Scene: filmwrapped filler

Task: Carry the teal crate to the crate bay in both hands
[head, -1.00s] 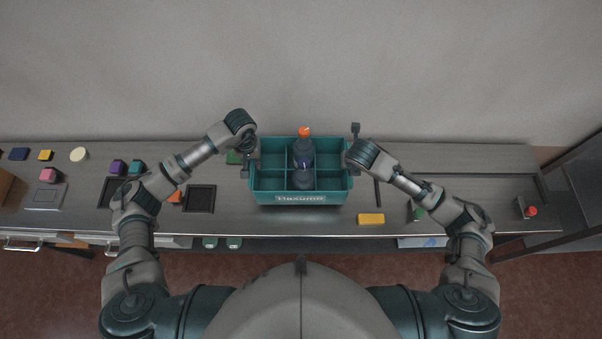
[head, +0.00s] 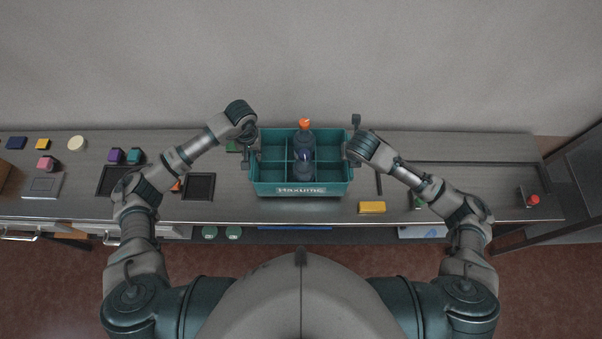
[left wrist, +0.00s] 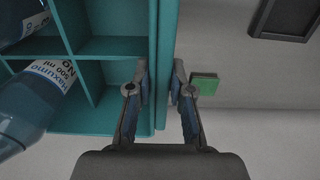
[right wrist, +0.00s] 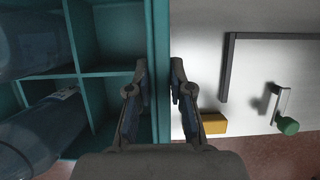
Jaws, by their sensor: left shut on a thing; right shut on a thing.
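The teal crate (head: 265,188) is at the middle of the bench, with a lettered label on its near side and divided compartments. It holds dark blue bottles (head: 304,146), one with an orange top (head: 305,123); a bottle's label shows in the left wrist view (left wrist: 42,84). My left gripper (head: 250,158) is shut on the crate's left wall, which runs between its fingers in the left wrist view (left wrist: 161,78). My right gripper (head: 350,155) is shut on the right wall, also between the fingers in the right wrist view (right wrist: 160,80). Whether the crate's base touches the bench is hidden.
On the bench (head: 230,205) lie a yellow block (head: 371,207), a green block (head: 232,146) and dark trays (head: 199,186) beside the crate. Several coloured pieces sit at the left. A red button (head: 533,199) is at the far right. A wall stands behind.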

